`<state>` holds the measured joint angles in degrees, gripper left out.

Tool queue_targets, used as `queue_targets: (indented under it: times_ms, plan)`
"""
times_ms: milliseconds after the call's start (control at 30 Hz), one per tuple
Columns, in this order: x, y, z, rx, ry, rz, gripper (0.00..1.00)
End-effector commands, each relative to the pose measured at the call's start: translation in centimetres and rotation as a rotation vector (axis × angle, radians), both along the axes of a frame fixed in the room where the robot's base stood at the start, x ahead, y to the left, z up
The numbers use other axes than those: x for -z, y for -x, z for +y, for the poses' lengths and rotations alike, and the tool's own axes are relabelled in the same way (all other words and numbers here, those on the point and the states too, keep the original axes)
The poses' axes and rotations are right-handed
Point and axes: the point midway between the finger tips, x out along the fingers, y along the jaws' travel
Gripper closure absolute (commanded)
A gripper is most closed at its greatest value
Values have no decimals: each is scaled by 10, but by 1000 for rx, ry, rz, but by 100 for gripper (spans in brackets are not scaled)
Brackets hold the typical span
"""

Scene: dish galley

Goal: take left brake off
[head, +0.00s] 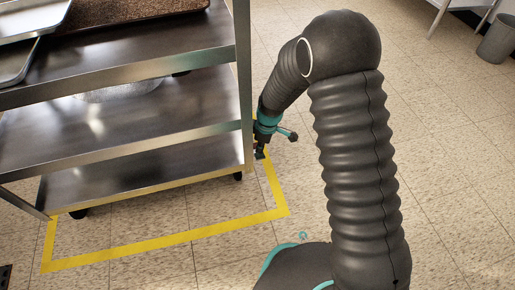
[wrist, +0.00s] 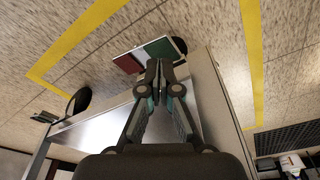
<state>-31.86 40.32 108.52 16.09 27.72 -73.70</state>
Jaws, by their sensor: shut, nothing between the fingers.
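My gripper (head: 261,153) is low beside the right side of the steel cart (head: 130,157) in the head view. Its fingers are together and empty in the wrist view (wrist: 158,66). A brake pedal (wrist: 131,63), with a red part, a pale middle and a green part, shows just beyond the fingertips, beside a black caster (wrist: 181,45). The fingertips overlap its lower edge in the picture; I cannot tell whether they touch it. A second, darker pedal (wrist: 45,117) shows by another caster (wrist: 82,99). Which is the left brake is not clear. The head view hides both pedals.
Yellow tape (head: 165,250) marks the floor around the cart. Trays (head: 18,62) lie on the cart's top. The tiled floor to the right is open, with a grey bin (head: 497,40) at the far right. In the wrist view a dark floor grate (wrist: 286,139) lies at right.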

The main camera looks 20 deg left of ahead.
Motion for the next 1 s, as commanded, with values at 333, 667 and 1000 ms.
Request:
queue_targets:
  times_ms: [333, 667, 1000]
  plan:
    - [1, 0, 0, 0, 0, 0, 100]
    - [4, 0, 0, 0, 0, 0, 100]
    - [9, 0, 0, 0, 0, 0, 100]
